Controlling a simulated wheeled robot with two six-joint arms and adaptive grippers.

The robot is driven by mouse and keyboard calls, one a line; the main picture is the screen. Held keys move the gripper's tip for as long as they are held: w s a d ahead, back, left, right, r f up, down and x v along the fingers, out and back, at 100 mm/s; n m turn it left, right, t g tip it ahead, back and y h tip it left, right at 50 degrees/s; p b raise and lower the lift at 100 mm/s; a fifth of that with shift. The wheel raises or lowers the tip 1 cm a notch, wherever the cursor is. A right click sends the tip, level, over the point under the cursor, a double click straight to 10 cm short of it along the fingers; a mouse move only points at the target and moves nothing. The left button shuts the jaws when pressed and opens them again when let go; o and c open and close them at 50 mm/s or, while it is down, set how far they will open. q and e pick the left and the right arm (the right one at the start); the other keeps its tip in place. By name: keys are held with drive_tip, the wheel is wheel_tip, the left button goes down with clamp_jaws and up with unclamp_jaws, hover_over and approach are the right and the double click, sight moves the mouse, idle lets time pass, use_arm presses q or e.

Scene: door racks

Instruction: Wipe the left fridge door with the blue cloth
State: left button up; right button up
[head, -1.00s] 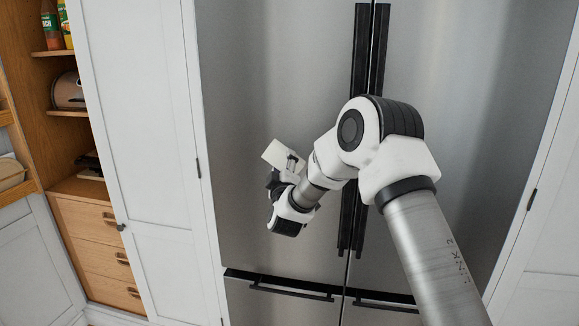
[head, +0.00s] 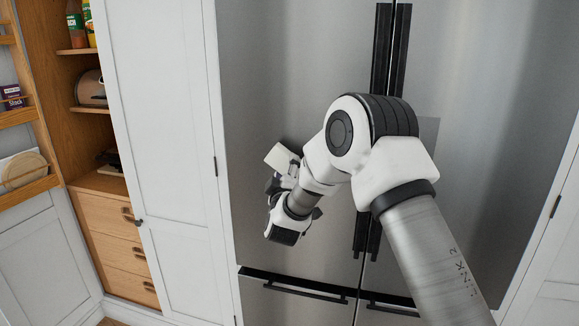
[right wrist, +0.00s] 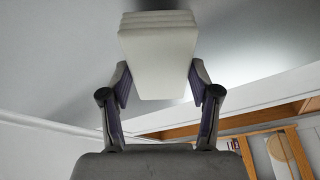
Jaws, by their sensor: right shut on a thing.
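The left fridge door (head: 270,70) is a tall brushed-steel panel, left of the dark vertical handles. My right gripper (right wrist: 160,70) is shut on a pale, layered, folded-looking block (right wrist: 158,42), off-white and not blue. In the head view a pale piece (head: 281,157), seemingly that block, shows at the end of my right arm, in front of the left door's lower half. Whether it touches the door, I cannot tell. In the head view the fingers are mostly hidden. No blue cloth shows. My left gripper is not in view.
Dark vertical handles (head: 381,60) stand out at the seam with the right fridge door (head: 480,90). A horizontal drawer handle (head: 300,291) lies below. An open white cabinet door (head: 165,120) is left of the fridge, beside wooden shelves (head: 95,182) and drawers.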

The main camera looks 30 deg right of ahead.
drive_tip(key=shift+s+a, duration=0.65)
drive_tip(key=shift+a, duration=0.1)
drive_tip(key=shift+s+a, duration=1)
drive_tip(key=shift+a, duration=0.2)
drive_tip(key=shift+d, duration=0.1)
wheel_tip(320, 180, down, 8)
drive_tip(key=b, duration=0.3)
drive_tip(key=w+d, duration=0.4)
drive_tip(key=d, duration=0.1)
drive_tip(key=shift+w, duration=0.2)
